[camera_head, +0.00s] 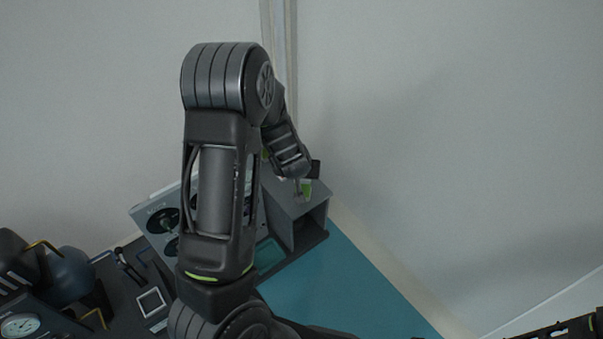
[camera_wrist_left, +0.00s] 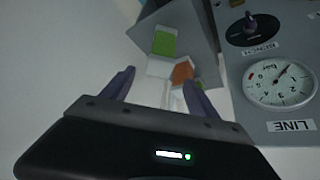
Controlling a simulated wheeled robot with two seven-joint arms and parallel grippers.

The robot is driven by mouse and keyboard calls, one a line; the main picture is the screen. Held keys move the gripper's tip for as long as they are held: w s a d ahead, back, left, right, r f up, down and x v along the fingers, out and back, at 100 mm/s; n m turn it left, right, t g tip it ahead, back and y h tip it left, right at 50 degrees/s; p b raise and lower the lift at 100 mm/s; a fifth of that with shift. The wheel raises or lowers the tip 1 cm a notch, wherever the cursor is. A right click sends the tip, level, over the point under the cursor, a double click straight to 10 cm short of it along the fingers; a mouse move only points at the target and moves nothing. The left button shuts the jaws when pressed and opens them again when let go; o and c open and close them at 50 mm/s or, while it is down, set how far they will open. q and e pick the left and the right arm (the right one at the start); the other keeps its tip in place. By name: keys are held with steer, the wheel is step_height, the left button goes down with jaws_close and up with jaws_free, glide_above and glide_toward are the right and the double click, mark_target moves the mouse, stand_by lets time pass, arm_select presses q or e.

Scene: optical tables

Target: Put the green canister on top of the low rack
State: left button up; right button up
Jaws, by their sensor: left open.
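A green canister with white below its green part shows in the left wrist view (camera_wrist_left: 163,42), against a grey panel, just beyond my fingertips. In the head view a small green patch (camera_head: 306,189) shows on top of the grey low rack (camera_head: 312,208), beside my left gripper. My left gripper (camera_wrist_left: 158,88) is open, its two dark fingers spread, with the canister ahead of them and apart from both as far as I can see. My left arm hides part of the rack in the head view. My right gripper's fingers are not in view.
An orange and white item (camera_wrist_left: 182,71) sits close to the canister. A grey panel with a gauge (camera_wrist_left: 281,80) and a knob (camera_wrist_left: 250,30) stands to the right in the wrist view. The teal table top (camera_head: 335,285) is clear right of the rack. Dark equipment (camera_head: 65,275) crowds the lower left.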

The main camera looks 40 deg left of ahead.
arm_select(q)
steer(key=s+d+f+m+g+h, duration=0.1)
steer(key=s+d+f+h, duration=0.1)
steer(key=s+d+f, duration=0.4)
steer(key=s+d+f+m+g+h, duration=0.15)
steer(key=d+f, duration=0.25)
steer(key=d, duration=0.5)
steer(key=s+d+f+g+h, duration=0.1)
steer(key=s+d+h, duration=0.1)
steer(key=s+d, duration=0.6)
steer(key=s+d+f+m+g+h, duration=0.1)
steer(key=s+d+f, duration=0.1)
steer(key=s+d, duration=0.6)
steer(key=shift+d+h, duration=0.35)
steer(key=shift+d, duration=0.35)
steer(key=shift+g, duration=0.25)
steer(key=shift+c, duration=0.4)
